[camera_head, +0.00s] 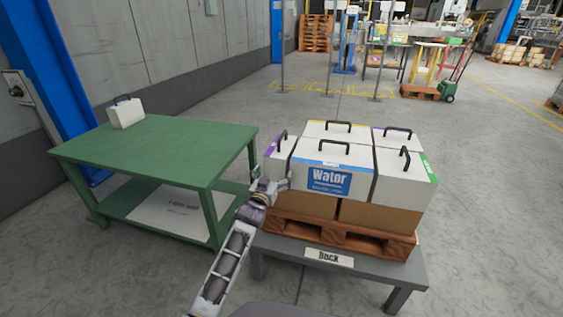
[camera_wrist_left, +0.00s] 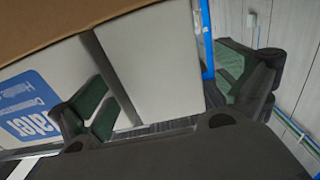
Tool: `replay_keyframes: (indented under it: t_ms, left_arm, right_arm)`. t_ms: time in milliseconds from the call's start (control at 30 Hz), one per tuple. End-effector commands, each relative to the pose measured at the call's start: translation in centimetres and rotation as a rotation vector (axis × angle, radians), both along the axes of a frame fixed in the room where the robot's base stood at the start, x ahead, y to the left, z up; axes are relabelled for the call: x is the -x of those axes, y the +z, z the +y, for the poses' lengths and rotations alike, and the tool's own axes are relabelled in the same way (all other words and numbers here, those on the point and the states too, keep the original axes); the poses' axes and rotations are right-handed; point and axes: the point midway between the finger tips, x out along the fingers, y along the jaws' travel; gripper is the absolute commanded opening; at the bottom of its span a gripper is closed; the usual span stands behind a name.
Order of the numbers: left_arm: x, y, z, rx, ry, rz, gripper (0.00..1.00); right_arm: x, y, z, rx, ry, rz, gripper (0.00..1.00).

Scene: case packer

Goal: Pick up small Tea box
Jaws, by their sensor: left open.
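Several white boxes with black handles stand packed together on a wooden pallet. No Tea label is readable, so I cannot tell which box is Tea. A narrow white box with a purple strip (camera_head: 281,147) stands at the left end, beside the wide Water box (camera_head: 334,179). My left gripper (camera_head: 272,188) is open and empty, low at the front left corner of the stack. In the left wrist view its fingers (camera_wrist_left: 165,92) lie apart across a white box face (camera_wrist_left: 156,60), with the blue Water label at left. Contact is unclear. My right gripper is out of view.
The pallet (camera_head: 335,236) rests on a low grey table (camera_head: 385,272) marked BACK. A green table (camera_head: 165,147) at left carries one small white box (camera_head: 126,113) and has a lower shelf. Most of the green top is bare. Open floor lies behind the stack.

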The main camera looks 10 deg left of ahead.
Motion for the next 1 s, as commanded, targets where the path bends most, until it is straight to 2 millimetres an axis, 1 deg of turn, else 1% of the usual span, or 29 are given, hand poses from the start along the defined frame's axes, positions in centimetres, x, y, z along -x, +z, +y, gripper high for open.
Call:
replay_keyframes:
  t_ms: [467,567,900,1000]
  left_arm:
    - [-0.05,-0.01,0.01,0.000,0.000,0.001,1.00]
    - [-0.05,-0.02,0.00,0.000,0.000,0.001,0.88]
    - [-0.06,-0.03,0.05,-0.001,0.001,0.001,0.45]
    - [-0.08,0.25,0.05,-0.001,0.000,-0.005,0.35]
  right_arm:
    - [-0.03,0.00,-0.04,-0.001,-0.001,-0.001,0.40]
    - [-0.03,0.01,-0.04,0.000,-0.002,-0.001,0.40]
    - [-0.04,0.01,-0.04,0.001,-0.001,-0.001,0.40]
    - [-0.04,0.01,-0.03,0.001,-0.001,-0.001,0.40]
